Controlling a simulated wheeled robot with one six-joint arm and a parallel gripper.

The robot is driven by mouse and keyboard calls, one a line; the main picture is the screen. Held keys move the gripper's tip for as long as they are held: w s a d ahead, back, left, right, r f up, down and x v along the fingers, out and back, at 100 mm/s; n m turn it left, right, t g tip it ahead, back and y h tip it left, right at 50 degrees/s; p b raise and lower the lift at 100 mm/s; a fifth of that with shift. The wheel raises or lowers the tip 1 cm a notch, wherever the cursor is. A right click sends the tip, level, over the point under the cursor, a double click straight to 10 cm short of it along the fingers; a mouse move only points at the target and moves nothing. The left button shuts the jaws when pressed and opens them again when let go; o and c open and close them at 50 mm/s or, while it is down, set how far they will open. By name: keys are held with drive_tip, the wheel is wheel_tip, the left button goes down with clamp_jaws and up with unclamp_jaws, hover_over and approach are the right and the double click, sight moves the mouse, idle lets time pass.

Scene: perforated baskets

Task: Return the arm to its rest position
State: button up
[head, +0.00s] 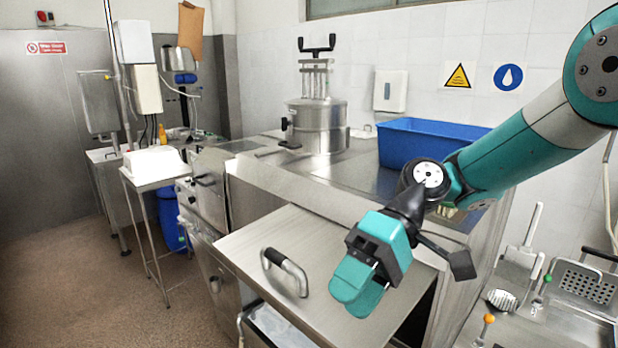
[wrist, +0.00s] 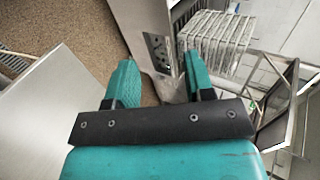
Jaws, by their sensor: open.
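My gripper (head: 357,300) is teal and black and shows in the middle of the head view, at the end of my bent arm. It hangs in front of and above a steel panel (head: 300,240) with a curved handle (head: 284,272). In the wrist view my gripper (wrist: 160,72) shows its two teal fingers apart, with nothing between them. The fingers point towards a grey steel unit (wrist: 150,30) and a brown floor (wrist: 95,35). I cannot tell the exact gap between the gripper and the panel.
A blue tub (head: 425,145) stands on the steel counter behind my arm. A steel vessel (head: 317,120) stands farther left. A perforated basket (head: 585,282) lies at the right edge. A small table (head: 150,178) with a white container stands left. Floor (head: 100,290) at front left is clear.

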drive_tip(key=s+d+f+m+t+h+b, duration=0.1)
drive_tip(key=s+d+f+t+h+b, duration=0.1)
drive_tip(key=s+f+b, duration=0.4)
drive_tip(key=s+d+f+t+h+b, duration=0.2)
drive_tip(key=s+d+f+t+b, duration=0.3)
drive_tip(key=f+b, duration=0.4)
drive_tip(key=shift+s+d+f+m+t+b, duration=0.3)
drive_tip(key=shift+s+d+m+b, duration=0.15)
drive_tip(key=shift+d, duration=0.7)
drive_tip(key=shift+r, duration=0.1)
